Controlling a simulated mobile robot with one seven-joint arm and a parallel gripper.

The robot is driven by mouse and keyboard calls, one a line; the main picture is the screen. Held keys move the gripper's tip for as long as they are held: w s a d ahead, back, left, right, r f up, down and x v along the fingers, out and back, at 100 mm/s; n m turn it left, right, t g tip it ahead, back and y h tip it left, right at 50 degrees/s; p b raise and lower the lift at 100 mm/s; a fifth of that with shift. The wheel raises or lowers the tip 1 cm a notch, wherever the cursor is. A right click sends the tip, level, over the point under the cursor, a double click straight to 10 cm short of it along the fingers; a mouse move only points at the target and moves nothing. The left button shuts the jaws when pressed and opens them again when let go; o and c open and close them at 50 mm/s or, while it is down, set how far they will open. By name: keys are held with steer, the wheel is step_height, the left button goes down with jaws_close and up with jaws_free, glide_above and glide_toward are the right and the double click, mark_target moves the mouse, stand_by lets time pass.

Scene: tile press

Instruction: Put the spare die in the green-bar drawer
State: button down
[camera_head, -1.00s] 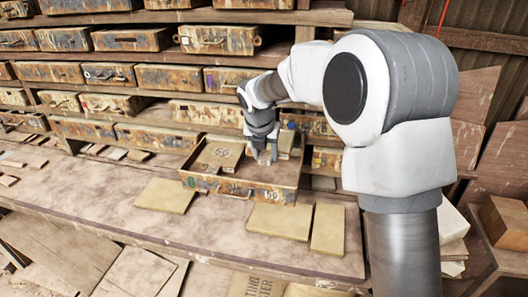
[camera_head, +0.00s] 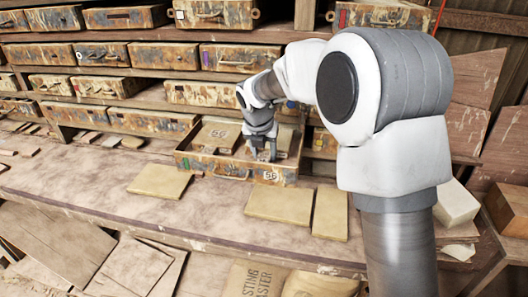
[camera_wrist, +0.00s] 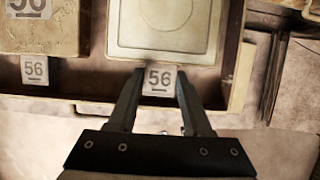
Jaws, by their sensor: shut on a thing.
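The open drawer (camera_head: 240,169) has a small green bar at the left of its front and a 56 plate at the right. A brown die marked 56 (camera_head: 218,134) lies in its left half and shows at the left of the wrist view (camera_wrist: 40,38). My gripper (camera_head: 263,155) reaches down into the drawer's right half. In the wrist view, its fingers (camera_wrist: 158,90) are shut on the 56 tab of a pale square die (camera_wrist: 165,25) with a raised rim. I cannot tell whether this die touches the drawer floor.
Shelves of closed, stained drawers (camera_head: 130,55) stand behind the bench. Flat tan slabs (camera_head: 280,204) lie on the bench in front of the open drawer. Pale blocks (camera_head: 455,203) stand at the right.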

steer(key=shift+f, duration=0.35)
stand_by(0.5)
steer(key=shift+c, duration=1.6)
jaws_free()
steer(key=shift+o, duration=0.4)
steer(key=shift+f, duration=0.15)
steer(key=v, duration=1.7)
steer(key=s+d+r+m, duration=0.2)
steer(key=s+d+m, duration=1)
steer(key=s+m, duration=0.45)
steer(key=s+d+f+m, duration=0.2)
steer(key=s+m, duration=0.3)
steer(key=m, duration=0.3)
steer(key=s+d+f+m+t, duration=0.1)
steer(key=s+f+m, duration=0.3)
steer(key=m, duration=0.5)
steer(key=shift+s+d+y+p, duration=0.45)
steer(key=shift+s+d, duration=0.35)
steer(key=shift+s, duration=0.3)
